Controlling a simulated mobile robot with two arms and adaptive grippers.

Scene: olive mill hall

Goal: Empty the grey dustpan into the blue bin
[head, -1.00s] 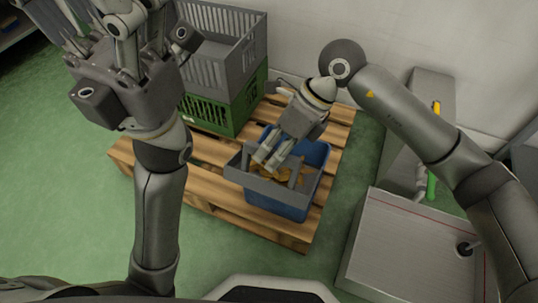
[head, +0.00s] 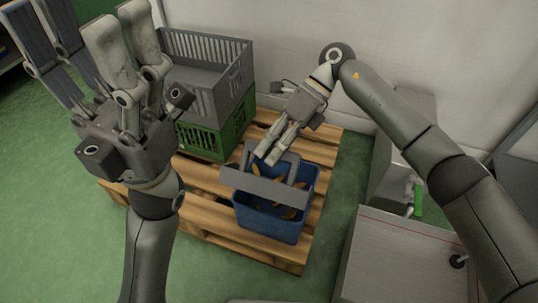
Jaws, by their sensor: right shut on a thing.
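The grey dustpan (head: 264,188) is over the blue bin (head: 267,225), tipped, its broad grey plate lying across the bin's opening. My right gripper (head: 268,156) is shut on the dustpan at its upper, far side. Brown pieces (head: 290,212) show inside the bin, below and beside the dustpan. I cannot tell whether any still lie on the dustpan, as its inside is mostly hidden. The bin stands upright on a wooden pallet. My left gripper (head: 82,35) is raised at the upper left, fingers spread and pointing up, empty.
The wooden pallet (head: 205,218) also carries a grey crate (head: 212,92) stacked on a green crate (head: 205,139), left of the bin. A metal-topped unit (head: 400,262) stands at the lower right. A pale wall runs behind. Green floor is clear at the lower left.

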